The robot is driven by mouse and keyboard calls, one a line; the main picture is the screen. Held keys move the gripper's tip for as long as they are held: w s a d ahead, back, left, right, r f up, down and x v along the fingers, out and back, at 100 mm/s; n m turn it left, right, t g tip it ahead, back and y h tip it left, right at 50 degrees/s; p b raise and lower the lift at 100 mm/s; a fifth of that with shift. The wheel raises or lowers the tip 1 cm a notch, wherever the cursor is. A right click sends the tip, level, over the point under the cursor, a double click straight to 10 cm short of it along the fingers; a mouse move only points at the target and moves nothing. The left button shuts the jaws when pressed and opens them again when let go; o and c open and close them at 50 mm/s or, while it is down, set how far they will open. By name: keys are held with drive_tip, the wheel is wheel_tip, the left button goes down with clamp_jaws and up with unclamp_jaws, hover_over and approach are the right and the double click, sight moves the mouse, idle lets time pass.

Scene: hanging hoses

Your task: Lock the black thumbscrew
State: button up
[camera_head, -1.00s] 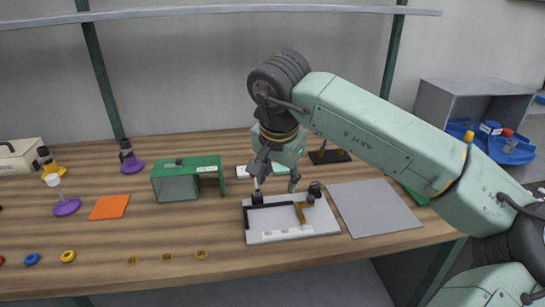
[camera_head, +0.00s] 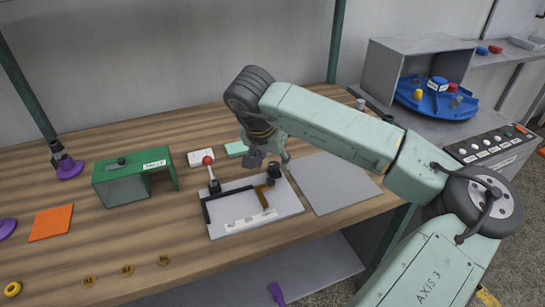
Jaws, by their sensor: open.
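A light grey plate (camera_head: 285,208) lies on the wooden bench and bears a black L-shaped bar, a brown angled piece (camera_head: 262,197) and white blocks along its front. The black thumbscrew (camera_head: 274,171) stands at the plate's back right corner, by the end of the brown piece. A lever with a red ball (camera_head: 208,160) stands upright at the back left corner on a black base. My gripper (camera_head: 270,160) points down, open and empty, just above and behind the thumbscrew in the picture. I cannot tell whether a fingertip touches it.
A green box frame (camera_head: 122,186) and an orange square (camera_head: 51,222) lie to the left. A flat grey panel (camera_head: 335,184) lies right of the plate. A grey cabinet with a blue turntable (camera_head: 438,98) stands at the back right. Brown rings lie near the front edge.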

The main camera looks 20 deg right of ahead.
drive_tip(key=shift+w+d+f, duration=0.1)
drive_tip(key=shift+w+f, duration=0.05)
drive_tip(key=shift+f, duration=0.4)
clamp_jaws()
